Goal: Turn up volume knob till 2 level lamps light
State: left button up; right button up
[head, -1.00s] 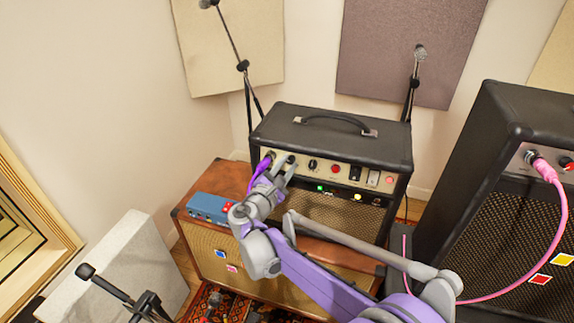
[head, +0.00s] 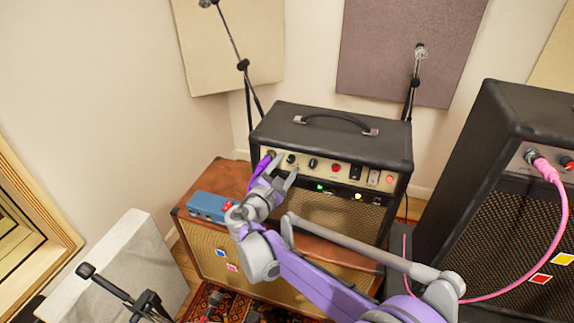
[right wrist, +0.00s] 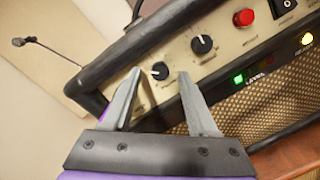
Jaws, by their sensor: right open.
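The amplifier head (head: 330,138) is black with a cream control panel and stands on an orange-brown cabinet. The knob nearest the panel's left end (right wrist: 160,70) is black with a white pointer mark; a second black knob (right wrist: 202,44) is to its right. My right gripper (head: 281,168) is open at the panel. In the right wrist view its fingertips (right wrist: 158,74) are on either side of the left knob, which shows between them; contact cannot be told. A green lamp (right wrist: 239,79) by the word LEVEL is lit. My left gripper is not in view.
A purple cable (head: 262,167) is plugged in left of the knobs, close to my gripper. A red round control (right wrist: 244,17) and switches are farther right; a yellow lamp (right wrist: 306,38) is lit. A blue pedal box (head: 207,206) sits on the cabinet (head: 295,270).

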jog(key=v, duration=0.9)
jog(key=shift+s+a, duration=0.15)
jog(key=shift+s, duration=0.25)
